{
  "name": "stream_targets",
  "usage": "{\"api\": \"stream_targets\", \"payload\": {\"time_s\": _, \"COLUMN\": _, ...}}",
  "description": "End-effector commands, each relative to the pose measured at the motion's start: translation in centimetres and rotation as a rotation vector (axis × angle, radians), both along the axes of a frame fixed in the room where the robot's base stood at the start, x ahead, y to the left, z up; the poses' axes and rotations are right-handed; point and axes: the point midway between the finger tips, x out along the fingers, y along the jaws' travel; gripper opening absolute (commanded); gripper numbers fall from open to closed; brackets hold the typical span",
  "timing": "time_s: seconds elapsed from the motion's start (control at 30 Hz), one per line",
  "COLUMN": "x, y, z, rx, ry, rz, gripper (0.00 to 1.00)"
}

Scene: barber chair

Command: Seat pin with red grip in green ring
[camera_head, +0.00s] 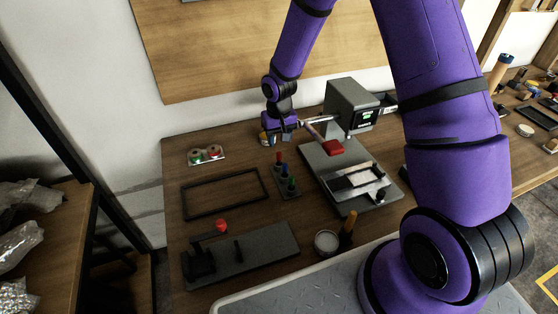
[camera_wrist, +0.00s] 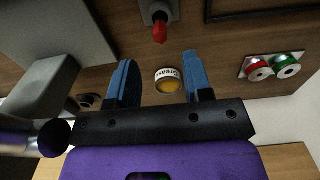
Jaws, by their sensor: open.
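The pin with the red grip (camera_head: 280,158) stands in a small dark rack (camera_head: 292,195), at the far end of a row with blue and green grips. Its red grip (camera_wrist: 159,32) shows at the top of the wrist view. The green ring (camera_head: 197,157) is at the left of a small pale plate, beside a red ring (camera_head: 214,152). In the wrist view the green ring (camera_wrist: 287,66) is at the right. My gripper (camera_head: 281,137) is open and empty, just beyond the rack. Its blue fingers (camera_wrist: 160,60) are apart; their tips are partly hidden in the head view.
A small labelled jar (camera_wrist: 168,80) with yellow contents shows between my fingers, below them. A grey press (camera_head: 350,103) with a red-ended lever stands close at the right. A black frame (camera_head: 184,202) lies flat at the left. A dark fixture (camera_head: 255,250) is in front.

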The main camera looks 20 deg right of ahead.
Motion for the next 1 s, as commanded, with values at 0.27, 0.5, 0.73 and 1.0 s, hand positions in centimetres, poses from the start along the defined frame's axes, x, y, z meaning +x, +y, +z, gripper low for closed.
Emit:
{"api": "stream_targets", "payload": {"time_s": 0.27, "x": 0.0, "y": 0.0, "z": -3.6, "rx": 0.000, "ry": 0.001, "rz": 0.000, "gripper": 0.46}}
{"api": "stream_targets", "payload": {"time_s": 0.5, "x": -0.2, "y": 0.1, "z": -5.4, "rx": -0.001, "ry": 0.003, "rz": 0.001, "gripper": 0.46}}
{"api": "stream_targets", "payload": {"time_s": 0.73, "x": -0.3, "y": 0.1, "z": -8.4, "rx": -0.002, "ry": 0.003, "rz": 0.000, "gripper": 0.46}}
{"api": "stream_targets", "payload": {"time_s": 1.0, "x": -0.2, "y": 0.1, "z": -9.0, "rx": -0.001, "ry": -0.001, "rz": 0.000, "gripper": 0.46}}
